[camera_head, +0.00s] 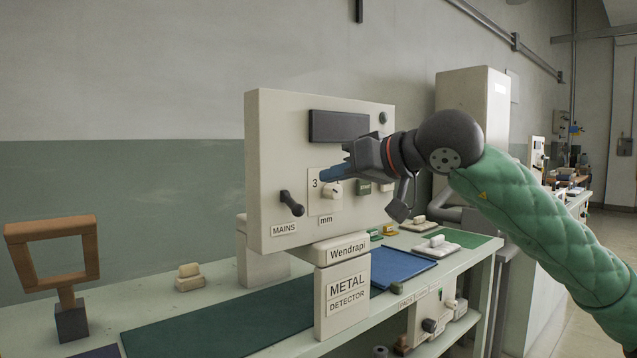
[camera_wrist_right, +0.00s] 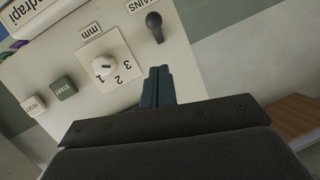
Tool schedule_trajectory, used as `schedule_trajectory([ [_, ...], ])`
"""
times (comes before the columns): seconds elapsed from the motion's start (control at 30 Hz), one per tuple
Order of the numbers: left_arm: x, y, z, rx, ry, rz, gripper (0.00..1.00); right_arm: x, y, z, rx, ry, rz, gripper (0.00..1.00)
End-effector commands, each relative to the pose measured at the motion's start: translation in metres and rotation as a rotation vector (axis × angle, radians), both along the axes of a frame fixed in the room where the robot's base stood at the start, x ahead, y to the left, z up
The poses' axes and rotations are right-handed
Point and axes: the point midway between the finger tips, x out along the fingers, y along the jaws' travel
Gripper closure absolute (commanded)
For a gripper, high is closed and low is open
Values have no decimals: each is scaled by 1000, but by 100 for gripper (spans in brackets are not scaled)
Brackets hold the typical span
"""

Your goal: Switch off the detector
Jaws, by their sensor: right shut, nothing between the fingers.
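The metal detector (camera_head: 265,120) is a cream panel standing over the bench. Its black MAINS lever (camera_head: 292,204) is at the panel's lower left, sticking out and sloping down to the right. The lever also shows at the top of the right wrist view (camera_wrist_right: 154,27). My right gripper (camera_head: 328,174) is shut and empty in front of the panel, right of and above the lever. Its blue fingertips (camera_wrist_right: 158,88) are apart from the lever in the wrist view. They partly cover the dial plate in the head view. My left gripper is out of view.
A white mm dial (camera_wrist_right: 103,65), a green START button (camera_wrist_right: 63,87) and a RESET button (camera_wrist_right: 34,105) share the panel. A wooden frame (camera_head: 98,245) stands at left on the bench. Free wall space lies left of the panel.

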Motion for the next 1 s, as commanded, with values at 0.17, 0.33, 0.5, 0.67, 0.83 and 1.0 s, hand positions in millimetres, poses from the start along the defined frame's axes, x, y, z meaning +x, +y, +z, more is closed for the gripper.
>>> schedule_trajectory([
  [0.17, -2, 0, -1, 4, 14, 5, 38, -23, -25, 12, 0, -2, -2, 100],
  [0.33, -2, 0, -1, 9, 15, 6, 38, -37, -41, 19, 0, -2, -1, 100],
  [0.5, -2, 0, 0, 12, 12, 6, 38, -45, -48, 23, 0, -1, 0, 100],
  [0.67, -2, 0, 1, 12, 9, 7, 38, -46, -49, 23, 0, -1, 0, 100],
  [0.83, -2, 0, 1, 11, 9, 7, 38, -46, -49, 23, 0, -1, 0, 100],
  [1.0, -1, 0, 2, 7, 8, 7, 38, -46, -49, 23, 34, 35, -14, 100],
])
